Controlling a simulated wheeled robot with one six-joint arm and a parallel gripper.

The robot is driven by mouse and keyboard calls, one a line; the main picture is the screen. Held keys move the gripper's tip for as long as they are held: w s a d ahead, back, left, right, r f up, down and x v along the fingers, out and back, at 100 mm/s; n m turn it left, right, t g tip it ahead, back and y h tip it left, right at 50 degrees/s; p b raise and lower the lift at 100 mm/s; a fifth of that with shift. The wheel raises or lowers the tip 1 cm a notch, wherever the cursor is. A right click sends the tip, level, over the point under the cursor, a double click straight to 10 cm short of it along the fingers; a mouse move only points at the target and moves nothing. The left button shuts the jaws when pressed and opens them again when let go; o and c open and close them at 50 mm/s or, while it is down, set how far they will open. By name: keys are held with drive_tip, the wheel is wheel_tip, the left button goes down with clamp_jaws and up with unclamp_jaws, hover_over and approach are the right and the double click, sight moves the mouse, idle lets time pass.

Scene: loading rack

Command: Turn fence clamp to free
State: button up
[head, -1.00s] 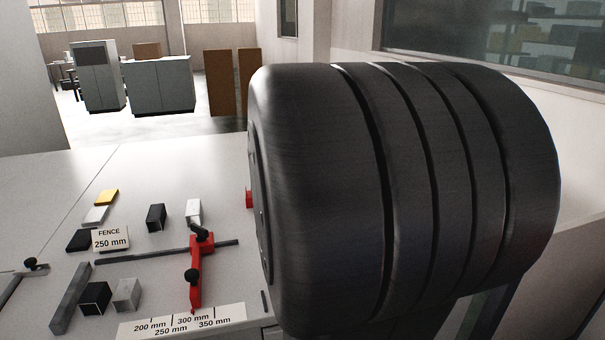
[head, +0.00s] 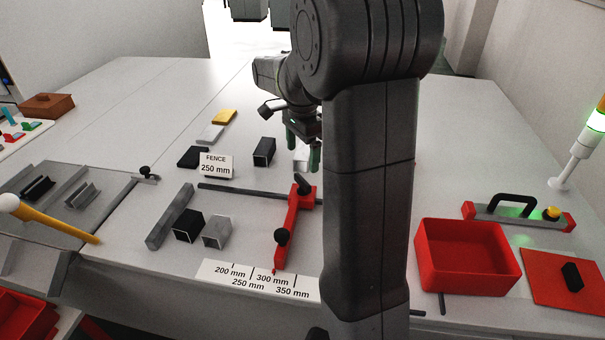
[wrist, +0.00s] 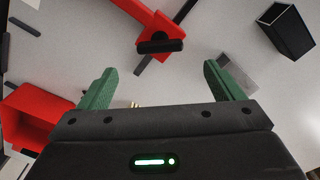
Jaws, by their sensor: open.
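The red fence (head: 293,226) lies on the bench in the head view, its lower end at the scale strip (head: 255,277) near the 300 mm mark. A black clamp handle (head: 303,186) sits at its far end and a black knob (head: 282,237) lower down. A sign (head: 215,165) reads "FENCE 250 mm". My gripper (head: 303,148) is above the bench beyond the far end of the fence, partly hidden by my arm. In the wrist view my gripper (wrist: 160,70) has green fingers spread with nothing between them. A black handle (wrist: 160,46) on the red fence (wrist: 147,17) lies just ahead of the fingertips, apart from them.
Dark and grey tube pieces (head: 217,231) and a grey bar (head: 170,217) lie left of the fence. A dark rail (head: 240,191) crosses by its far end. A red bin (head: 468,258) stands at right.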

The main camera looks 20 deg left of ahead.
sight(302, 179)
wheel_tip(302, 179, down, 8)
drive_tip(key=shift+f, duration=0.1)
drive_tip(key=shift+c, duration=0.2)
drive_tip(key=c, duration=0.9)
